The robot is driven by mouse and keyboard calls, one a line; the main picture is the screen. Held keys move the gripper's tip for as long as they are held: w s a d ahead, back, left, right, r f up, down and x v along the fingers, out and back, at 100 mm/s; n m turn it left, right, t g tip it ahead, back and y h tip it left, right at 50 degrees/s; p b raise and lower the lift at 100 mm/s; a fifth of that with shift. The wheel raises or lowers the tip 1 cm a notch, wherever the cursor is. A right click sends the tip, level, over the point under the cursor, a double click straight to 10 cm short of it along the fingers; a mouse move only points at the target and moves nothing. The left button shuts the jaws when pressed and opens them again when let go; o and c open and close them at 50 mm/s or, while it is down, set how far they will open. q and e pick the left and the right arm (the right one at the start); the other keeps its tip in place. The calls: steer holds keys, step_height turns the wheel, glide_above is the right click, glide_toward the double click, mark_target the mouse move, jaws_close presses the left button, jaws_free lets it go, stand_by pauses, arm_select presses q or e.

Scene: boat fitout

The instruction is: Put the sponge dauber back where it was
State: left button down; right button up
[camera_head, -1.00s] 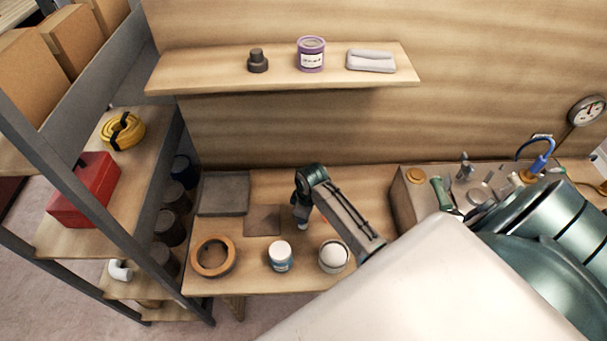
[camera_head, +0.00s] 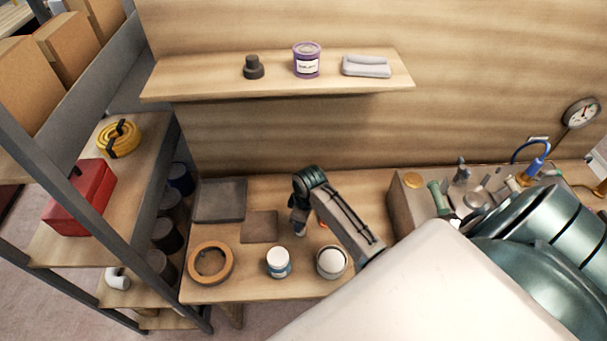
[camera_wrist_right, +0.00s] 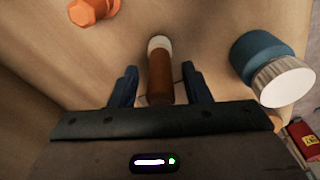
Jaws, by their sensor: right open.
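The likely sponge dauber is a brown cylinder with a white end (camera_wrist_right: 159,75) in the right wrist view. My right gripper (camera_wrist_right: 160,88) is open, with one dark blue finger on each side of the brown part. The cylinder's near end is hidden by the gripper body, and I cannot tell whether a finger touches it. In the head view, my right gripper (camera_head: 299,228) is low over the workbench (camera_head: 225,288), beside a brown square mat (camera_head: 260,227). The dauber cannot be made out there. My left gripper is not in view.
A white-lidded jar (camera_head: 278,263), a round container with a white top (camera_head: 331,262) and an orange ring (camera_head: 210,262) stand along the front. A dark tray (camera_head: 220,200) lies behind. An orange hexagonal piece (camera_wrist_right: 95,10) is near the dauber. A wall shelf (camera_head: 205,80) overhangs the bench.

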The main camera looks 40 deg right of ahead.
step_height(320, 180, up, 10)
steer(key=s+b, duration=0.1)
steer(key=shift+d+r+b, duration=0.2)
steer(key=shift+d+b, duration=0.1)
steer(key=shift+d, duration=0.05)
